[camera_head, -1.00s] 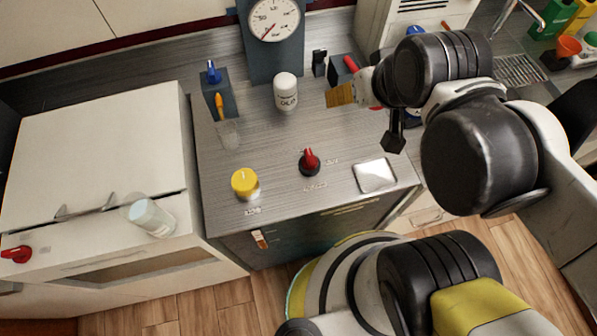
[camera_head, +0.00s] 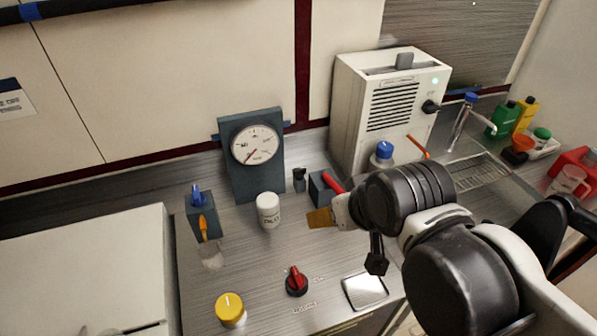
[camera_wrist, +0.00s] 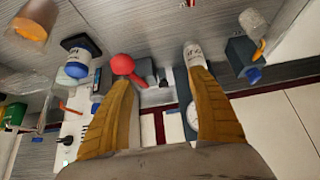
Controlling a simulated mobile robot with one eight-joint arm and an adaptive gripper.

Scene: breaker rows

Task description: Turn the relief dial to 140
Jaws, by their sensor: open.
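A red pointer knob on a round black base (camera_head: 296,281) stands on the steel worktop in the head view, with small print around it too blurred to read. It looks like the relief dial. A round gauge (camera_head: 256,146) with a white face and red needle is on a dark upright panel behind; its needle points lower left. My gripper (camera_head: 321,217) is above the worktop, behind and right of the knob. In the wrist view my gripper (camera_wrist: 160,78) shows two tan fingers spread apart with nothing held between them.
A white bottle (camera_head: 268,211) stands left of my gripper. A dark block with a red handle (camera_head: 334,182) is close behind it. A yellow-topped knob or jar (camera_head: 229,308) and a silver plate (camera_head: 365,291) flank the red knob. A white vented box (camera_head: 390,110) stands behind.

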